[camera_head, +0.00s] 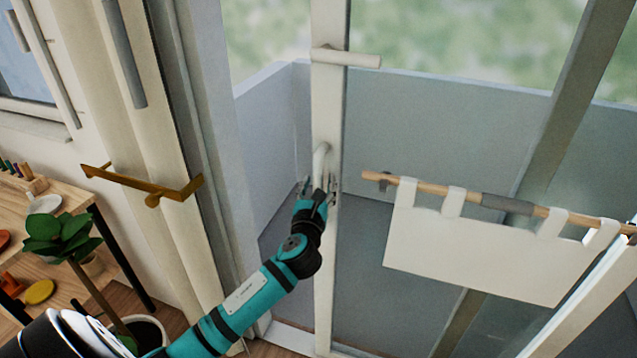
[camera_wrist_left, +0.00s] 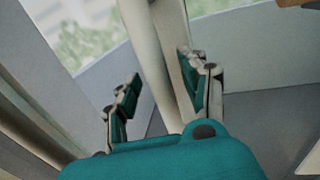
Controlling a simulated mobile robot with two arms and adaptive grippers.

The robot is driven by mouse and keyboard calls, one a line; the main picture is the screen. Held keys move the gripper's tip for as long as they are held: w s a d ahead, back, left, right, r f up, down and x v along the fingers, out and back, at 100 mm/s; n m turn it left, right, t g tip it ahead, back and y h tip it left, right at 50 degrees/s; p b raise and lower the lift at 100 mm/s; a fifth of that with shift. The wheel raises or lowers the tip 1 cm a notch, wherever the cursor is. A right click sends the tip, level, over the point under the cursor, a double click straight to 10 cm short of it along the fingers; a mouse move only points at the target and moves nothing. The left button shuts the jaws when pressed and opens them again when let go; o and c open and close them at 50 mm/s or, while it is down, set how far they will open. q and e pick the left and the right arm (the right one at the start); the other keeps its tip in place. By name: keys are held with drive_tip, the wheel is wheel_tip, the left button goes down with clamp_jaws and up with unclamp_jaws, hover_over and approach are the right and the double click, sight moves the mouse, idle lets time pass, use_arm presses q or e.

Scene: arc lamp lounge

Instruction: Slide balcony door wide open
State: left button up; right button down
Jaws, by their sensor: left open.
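The balcony door shows in the head view as a glazed panel with an upright white frame post (camera_head: 328,100). A pale curved pull handle (camera_head: 320,158) sits on this post, and a horizontal light bar (camera_head: 345,58) is higher up. My left gripper (camera_head: 319,187) is open at the lower part of the pull handle, its fingers on either side. In the left wrist view the fingers (camera_wrist_left: 160,88) stand apart with the white post (camera_wrist_left: 158,60) between and beyond them. I cannot tell whether they touch the handle. My right gripper is not in view.
A white cloth (camera_head: 485,250) hangs from a wooden rod at the right. A brass holdback (camera_head: 140,182) sticks out by the cream curtain at the left. A wooden table (camera_head: 60,222) and a potted plant (camera_head: 65,235) stand at lower left. Balcony floor shows beyond the door.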

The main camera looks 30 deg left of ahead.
use_arm(q)
drive_tip(key=shift+w+a, duration=0.1)
drive_tip(key=shift+w, duration=0.1)
clamp_jaws()
drive_tip(key=shift+w+f, duration=0.15)
drive_tip(key=shift+f, duration=0.1)
idle(0.5)
